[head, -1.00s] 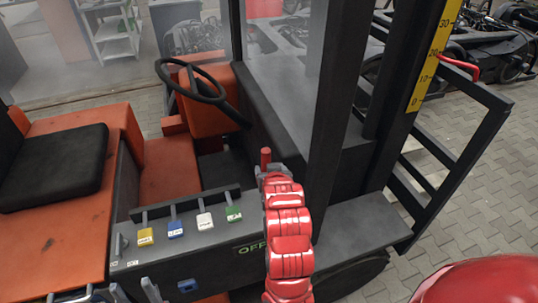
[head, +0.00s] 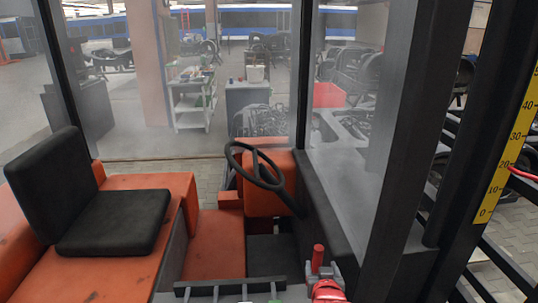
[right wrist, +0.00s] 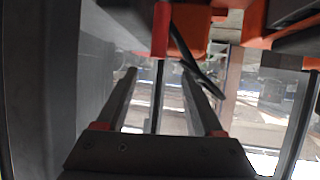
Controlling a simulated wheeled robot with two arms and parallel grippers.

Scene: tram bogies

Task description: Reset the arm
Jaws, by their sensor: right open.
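My right gripper (head: 324,272) is at the bottom of the head view, with the red wrist of my arm cut off by the lower edge. In the right wrist view its two long fingers (right wrist: 158,72) stand apart, with nothing held between them. A red upright handle (head: 318,257) shows close by the gripper in the head view; I cannot tell whether they touch. My left gripper is not in view.
I face a forklift cab with a steering wheel (head: 256,167), a black seat (head: 115,222) and a dark mast post (head: 410,150) at right. A black lever bar (head: 230,287) lies left of my gripper. Beyond the glass stand a shelf cart (head: 192,105) and a red crate (head: 328,95).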

